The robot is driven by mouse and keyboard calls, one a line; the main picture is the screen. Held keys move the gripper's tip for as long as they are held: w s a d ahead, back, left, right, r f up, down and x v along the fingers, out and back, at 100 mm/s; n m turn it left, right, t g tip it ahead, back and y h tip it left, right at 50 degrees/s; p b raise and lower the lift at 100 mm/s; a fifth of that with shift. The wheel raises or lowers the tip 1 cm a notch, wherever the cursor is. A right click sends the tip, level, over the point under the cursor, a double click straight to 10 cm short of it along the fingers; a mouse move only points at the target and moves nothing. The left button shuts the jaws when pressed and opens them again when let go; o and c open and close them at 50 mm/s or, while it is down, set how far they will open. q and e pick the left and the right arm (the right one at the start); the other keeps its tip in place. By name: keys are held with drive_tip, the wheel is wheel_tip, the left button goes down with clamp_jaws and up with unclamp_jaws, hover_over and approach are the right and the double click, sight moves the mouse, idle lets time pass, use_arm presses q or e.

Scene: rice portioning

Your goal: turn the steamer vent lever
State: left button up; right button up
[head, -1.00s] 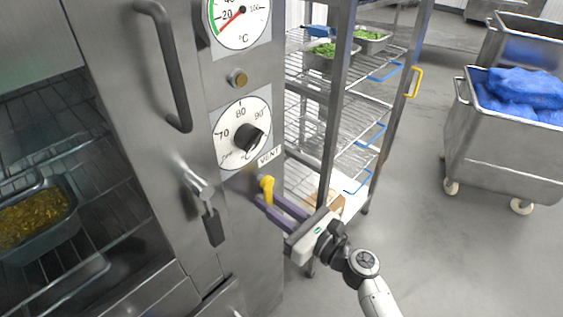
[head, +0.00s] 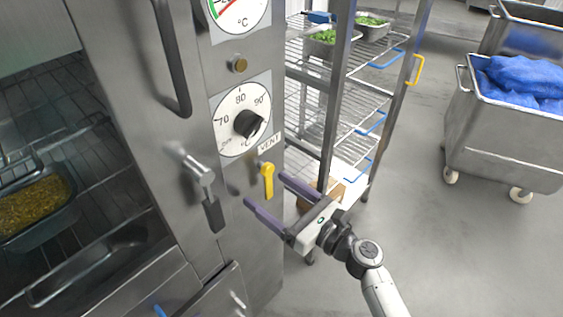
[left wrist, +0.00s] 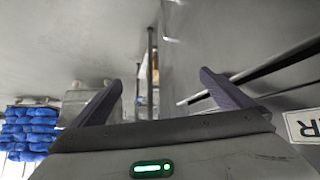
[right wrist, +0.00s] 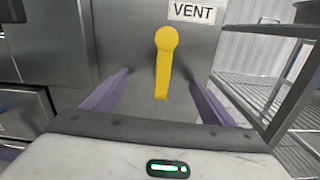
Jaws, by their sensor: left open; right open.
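The yellow vent lever (head: 267,180) hangs straight down on the steamer's steel front, under the VENT label (head: 269,143). In the right wrist view the lever (right wrist: 164,65) stands between my open fingers and a little beyond them, apart from both. My right gripper (head: 266,189) is open and empty, its two purple fingers pointing at the steamer front on either side of the lever. My left gripper (left wrist: 163,85) is open and empty in its own wrist view, and it is outside the head view.
The steamer's temperature dial (head: 241,120) sits above the lever, and a door latch (head: 203,185) is to its left. A wire rack (head: 340,120) stands close on the right. A steel cart with blue bags (head: 515,140) is farther right on open floor.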

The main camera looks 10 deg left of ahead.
drive_tip(key=v, duration=0.7)
idle(0.4)
